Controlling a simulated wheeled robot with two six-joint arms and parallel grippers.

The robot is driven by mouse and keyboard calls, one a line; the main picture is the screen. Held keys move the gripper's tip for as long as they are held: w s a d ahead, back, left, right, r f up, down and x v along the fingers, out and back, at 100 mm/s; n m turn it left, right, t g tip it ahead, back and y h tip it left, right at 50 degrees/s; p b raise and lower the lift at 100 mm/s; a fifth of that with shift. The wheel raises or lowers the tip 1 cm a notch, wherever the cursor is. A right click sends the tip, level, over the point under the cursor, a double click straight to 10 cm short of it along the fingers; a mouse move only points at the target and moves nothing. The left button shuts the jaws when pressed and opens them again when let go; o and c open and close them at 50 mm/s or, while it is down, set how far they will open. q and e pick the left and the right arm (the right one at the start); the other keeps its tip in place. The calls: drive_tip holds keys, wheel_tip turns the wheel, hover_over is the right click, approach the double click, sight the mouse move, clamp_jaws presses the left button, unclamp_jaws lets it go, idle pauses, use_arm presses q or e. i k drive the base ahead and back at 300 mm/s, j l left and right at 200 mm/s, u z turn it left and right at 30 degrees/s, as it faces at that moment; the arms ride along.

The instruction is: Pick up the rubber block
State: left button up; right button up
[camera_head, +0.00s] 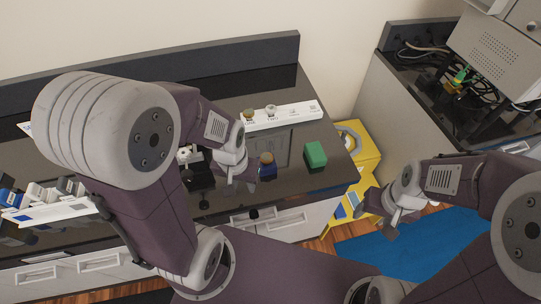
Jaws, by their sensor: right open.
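A green block (315,154), the only plain block I see and likely the rubber block, lies on the black countertop (340,172) near its right end. My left gripper (228,203) is over the counter's front part, left of the block and apart from it. Its fingers are small and dark against the dark counter, so I cannot tell how far apart they are. My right gripper (375,222) is open and empty, lower right of the block, beyond the counter's edge and over the floor.
A small blue bottle (267,168) with a brown cap stands between my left gripper and the block. A white labelled rack (285,116) lies behind. A yellow stand (366,150) is right of the counter. Cables and an instrument (497,55) occupy the far-right bench.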

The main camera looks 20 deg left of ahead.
sight(316, 157)
drive_tip(key=i+l+u, duration=0.25)
drive_tip(key=l, duration=0.15)
drive_tip(key=i+l+u, duration=0.1)
drive_tip(key=l+u, duration=0.2)
drive_tip(key=i+l+u, duration=0.1)
drive_tip(key=l+u, duration=0.15)
drive_tip(key=l, duration=0.25)
drive_tip(key=l+u, duration=0.25)
drive_tip(key=l, duration=0.2)
